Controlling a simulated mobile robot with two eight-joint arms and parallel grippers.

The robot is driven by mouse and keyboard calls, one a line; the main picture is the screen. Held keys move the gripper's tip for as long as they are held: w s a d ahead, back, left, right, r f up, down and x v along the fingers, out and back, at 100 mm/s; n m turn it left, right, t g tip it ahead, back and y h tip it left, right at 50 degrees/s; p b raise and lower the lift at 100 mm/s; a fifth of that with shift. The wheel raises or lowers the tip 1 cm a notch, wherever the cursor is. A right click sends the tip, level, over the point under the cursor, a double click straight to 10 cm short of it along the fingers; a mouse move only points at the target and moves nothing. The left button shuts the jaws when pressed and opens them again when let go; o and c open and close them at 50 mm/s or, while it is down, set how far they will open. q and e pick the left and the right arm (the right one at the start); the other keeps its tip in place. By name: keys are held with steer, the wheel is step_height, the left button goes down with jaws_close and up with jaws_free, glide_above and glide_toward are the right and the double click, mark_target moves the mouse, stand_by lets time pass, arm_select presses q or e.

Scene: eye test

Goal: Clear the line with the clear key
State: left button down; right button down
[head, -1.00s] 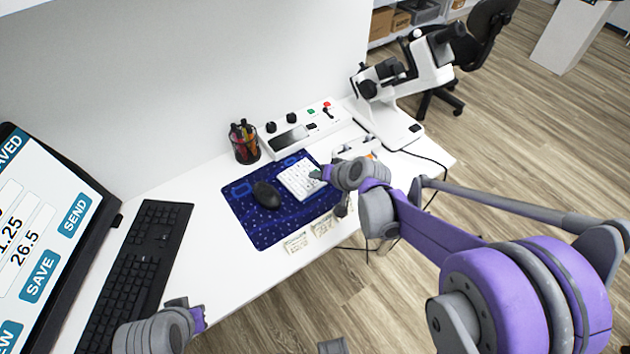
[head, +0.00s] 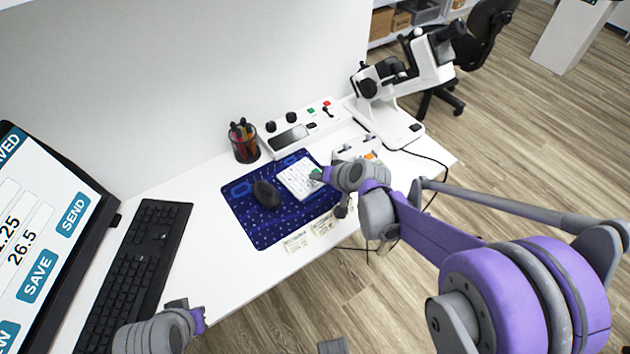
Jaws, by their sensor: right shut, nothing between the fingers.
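A white keypad (head: 297,182) lies on the blue patterned mat (head: 262,229) on the white desk. Its key labels are too small to read, so I cannot pick out the clear key. My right gripper (head: 319,175) is shut and empty at the keypad's right edge. A small green patch shows beside its tip; I cannot tell whether the tip touches a key. The gripper and wrist hide part of the keypad's right side. My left gripper (head: 199,318) is low at the desk's front edge, away from the keypad; its fingers do not show clearly.
A black mouse (head: 266,194) lies left of the keypad. A pen cup (head: 244,144), a control box (head: 290,138) and a white microscope (head: 405,120) stand behind. A black keyboard (head: 140,262) and a monitor (head: 45,250) are at left. Bare desk lies between keyboard and mat.

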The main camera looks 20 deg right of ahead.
mark_target(317, 186)
arm_select(q)
steer(key=shift+f+b, duration=0.35)
steer(key=shift+f, duration=0.05)
arm_select(e)
steer(key=shift+f, duration=0.5)
arm_select(q)
steer(key=shift+r, duration=0.15)
arm_select(e)
steer(key=shift+r, duration=0.2)
arm_select(q)
steer(key=shift+r+p, duration=0.6)
steer(key=shift+p, duration=0.1)
arm_select(e)
steer(key=shift+r, duration=0.75)
